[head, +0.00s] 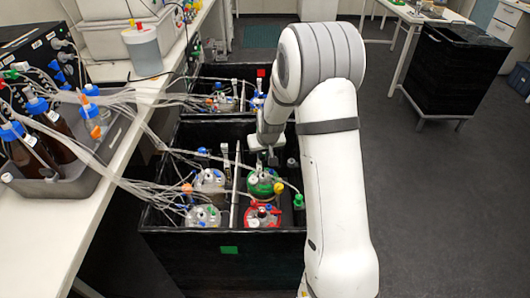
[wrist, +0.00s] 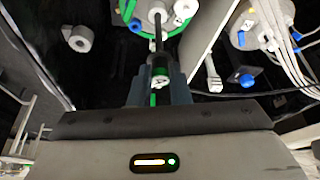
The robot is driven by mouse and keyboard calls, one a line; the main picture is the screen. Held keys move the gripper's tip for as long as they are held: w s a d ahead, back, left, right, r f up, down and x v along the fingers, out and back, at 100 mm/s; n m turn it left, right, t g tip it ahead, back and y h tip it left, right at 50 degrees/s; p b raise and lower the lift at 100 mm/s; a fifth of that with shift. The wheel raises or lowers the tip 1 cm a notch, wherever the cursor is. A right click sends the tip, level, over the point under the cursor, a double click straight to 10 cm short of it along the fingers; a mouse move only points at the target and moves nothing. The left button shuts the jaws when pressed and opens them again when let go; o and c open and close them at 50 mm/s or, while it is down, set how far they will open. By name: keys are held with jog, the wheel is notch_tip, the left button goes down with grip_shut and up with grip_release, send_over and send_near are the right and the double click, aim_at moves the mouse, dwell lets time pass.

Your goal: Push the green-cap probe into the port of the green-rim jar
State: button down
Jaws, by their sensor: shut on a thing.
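The green-rim jar (head: 260,188) stands in the near black box, in the compartment right of the white divider. In the wrist view its green rim (wrist: 128,10) shows at the top edge, with a white port (wrist: 157,12) on its lid. My gripper (head: 270,158) is above this jar. In the wrist view my gripper (wrist: 159,88) is shut on the dark probe (wrist: 159,68), which has a bit of green between the fingers. The probe's thin shaft points at the white port. Its tip overlaps the port; I cannot tell whether it is inside.
The red-rim jar (head: 250,219) stands just in front of the green-rim jar. Jars with blue fittings (head: 205,215) and many clear tubes fill the left compartment. A green-capped piece (head: 298,201) is at the right. The bench (head: 60,225) with bottles runs along the left.

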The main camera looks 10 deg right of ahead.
aim_at(263, 170)
jog(key=shift+f+b, duration=3.95)
jog(key=shift+b, duration=0.05)
dwell(4.0)
